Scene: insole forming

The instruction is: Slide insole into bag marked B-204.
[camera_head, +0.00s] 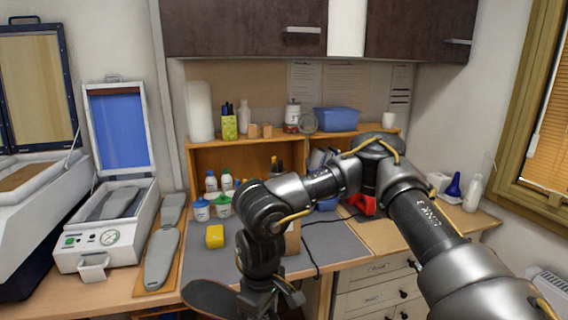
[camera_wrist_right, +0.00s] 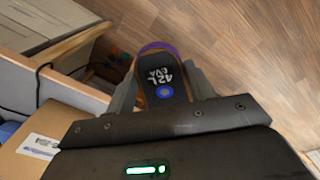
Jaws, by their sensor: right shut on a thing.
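My right gripper (camera_wrist_right: 163,82) is shut on a dark insole (camera_wrist_right: 165,70) printed "42L EVA", with a blue dot and a purple rim. In the head view my right gripper (camera_head: 272,300) is low in the middle, and the dark insole (camera_head: 210,299) sticks out to its left. A brown paper-like thing with a white label (camera_wrist_right: 28,160) lies at the lower left of the wrist view; its lettering is too small to read. A brown upright thing (camera_head: 293,238) shows partly behind my arm. I cannot read the marking B-204 anywhere. My left gripper is not in view.
A grey mat (camera_head: 335,245) covers the middle of the bench. A yellow block (camera_head: 215,237) and lidded tubs (camera_head: 200,209) stand there. Grey insole shapes (camera_head: 161,258) lie beside an open press (camera_head: 105,238) at the left. A cable (camera_head: 302,250) crosses the mat. Wood floor (camera_wrist_right: 250,50) is clear.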

